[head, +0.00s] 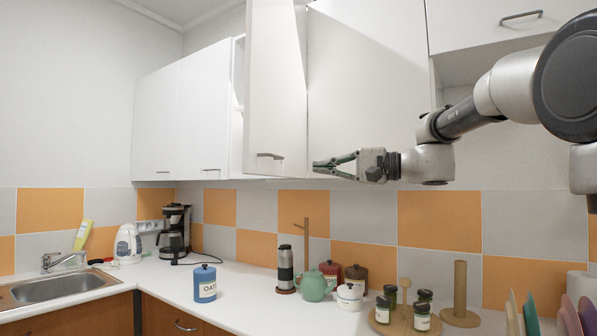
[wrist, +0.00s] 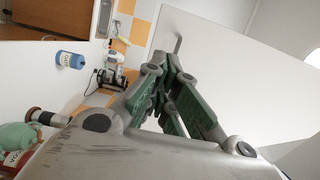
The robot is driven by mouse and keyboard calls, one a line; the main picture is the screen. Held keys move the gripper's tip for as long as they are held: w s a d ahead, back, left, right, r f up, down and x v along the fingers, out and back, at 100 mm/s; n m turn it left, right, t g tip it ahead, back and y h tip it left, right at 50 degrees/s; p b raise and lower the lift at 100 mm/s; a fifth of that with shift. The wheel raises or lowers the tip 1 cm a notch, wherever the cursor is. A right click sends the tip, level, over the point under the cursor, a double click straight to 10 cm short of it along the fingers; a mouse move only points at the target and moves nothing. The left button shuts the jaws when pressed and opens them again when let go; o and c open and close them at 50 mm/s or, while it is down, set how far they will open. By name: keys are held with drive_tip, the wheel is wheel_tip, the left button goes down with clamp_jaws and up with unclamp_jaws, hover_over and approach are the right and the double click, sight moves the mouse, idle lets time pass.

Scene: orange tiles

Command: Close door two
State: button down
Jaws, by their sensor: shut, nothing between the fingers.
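A white upper cabinet door (head: 272,90) stands swung out from the cabinet row, with a metal handle (head: 270,156) near its lower edge. A strip of the open cabinet's inside (head: 238,95) shows to its left. My gripper (head: 316,167) is shut and empty, pointing left at the height of that handle, just right of the door's lower edge; I cannot tell whether it touches. In the wrist view, a broad white door panel (wrist: 235,70) with a handle (wrist: 178,44) lies beyond my shut green fingers (wrist: 185,85). No door carries a number I can read.
Left cabinet doors (head: 155,125) are closed. A wide white panel (head: 365,90) is behind my gripper. Below, the counter (head: 245,300) holds a blue jar (head: 204,284), coffee maker (head: 175,230), teapot (head: 313,287), flask (head: 285,268) and several jars. A sink (head: 60,289) is at left.

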sight(262, 169)
drive_tip(key=x, duration=1.3)
drive_tip(key=shift+w+a+f, duration=0.1)
drive_tip(key=shift+a, duration=0.2)
